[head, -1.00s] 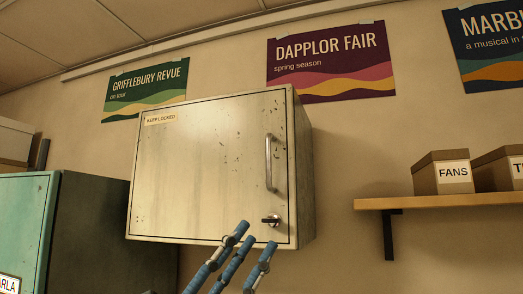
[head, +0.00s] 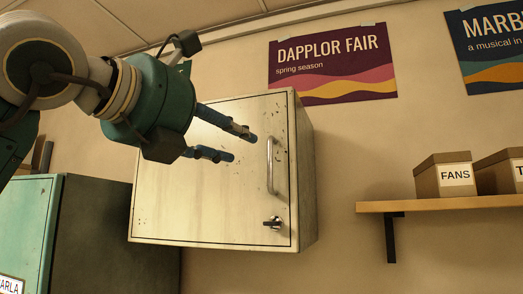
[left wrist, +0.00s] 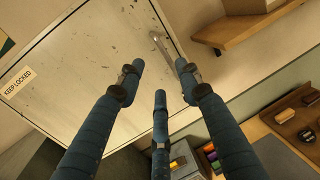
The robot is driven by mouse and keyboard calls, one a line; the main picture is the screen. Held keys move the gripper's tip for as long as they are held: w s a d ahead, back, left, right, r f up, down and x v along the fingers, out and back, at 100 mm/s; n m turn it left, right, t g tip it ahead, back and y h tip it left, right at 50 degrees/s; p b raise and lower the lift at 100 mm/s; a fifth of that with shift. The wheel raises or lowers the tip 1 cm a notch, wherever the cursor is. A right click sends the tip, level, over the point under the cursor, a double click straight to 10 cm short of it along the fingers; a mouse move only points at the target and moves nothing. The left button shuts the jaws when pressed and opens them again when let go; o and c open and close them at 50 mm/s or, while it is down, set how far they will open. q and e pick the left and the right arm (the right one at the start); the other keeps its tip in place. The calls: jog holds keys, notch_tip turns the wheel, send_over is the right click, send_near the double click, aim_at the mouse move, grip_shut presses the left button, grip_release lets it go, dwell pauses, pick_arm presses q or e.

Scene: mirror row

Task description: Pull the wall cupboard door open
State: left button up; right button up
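The wall cupboard (head: 308,180) is pale, scuffed metal. Its door (head: 200,205) looks shut in the head view. A vertical bar handle (head: 271,165) is near the door's right edge, with a small lock or latch (head: 272,222) below it. My left gripper (head: 243,148) is in front of the door, left of the handle, its fingers pointing right towards it. In the left wrist view my left gripper (left wrist: 158,78) has its fingers spread and empty. The handle (left wrist: 158,45) shows beyond and between the fingertips, apparently untouched. My right gripper is not in view.
A teal cabinet (head: 30,225) stands at the lower left. A wooden shelf (head: 450,204) with a box marked FANS (head: 445,176) is to the right. The wall between cupboard and shelf is bare. Several small items lie below in the left wrist view.

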pick_arm(q)
jog(key=p, duration=0.4)
send_near(262, 152)
jog(key=w+d+f, duration=0.1)
jog(key=w+d, duration=0.1)
jog(key=d, duration=0.2)
jog(key=shift+w+d+f, duration=0.25)
jog(key=shift+w+d, duration=0.1)
jog(key=shift+d, duration=0.2)
grip_shut()
